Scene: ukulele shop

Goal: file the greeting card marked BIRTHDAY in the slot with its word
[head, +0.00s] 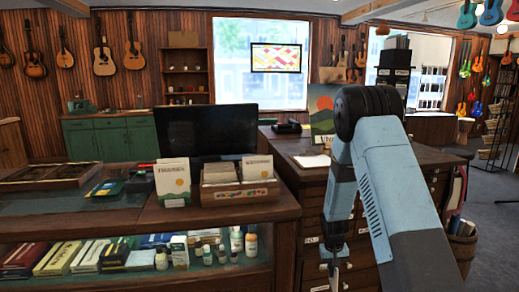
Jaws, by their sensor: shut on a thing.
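My gripper (335,258) hangs low in front of the wooden drawer cabinet, right of the glass counter. It is shut on a thin pale thing (334,278) that looks like a card seen nearly edge-on; no word on it can be read. A wooden card box (240,194) sits on the counter, up and left of my gripper. It holds rows of pale cards. A cream card (258,170) stands up at its right rear, and another cream card (173,182) stands upright at its left.
A dark monitor (207,131) stands behind the box. A wooden tray (50,176) lies on the counter's left. The drawer cabinet (309,178) bears a picture (321,112) and papers. Bottles and books fill the glass case. Open floor shows at right.

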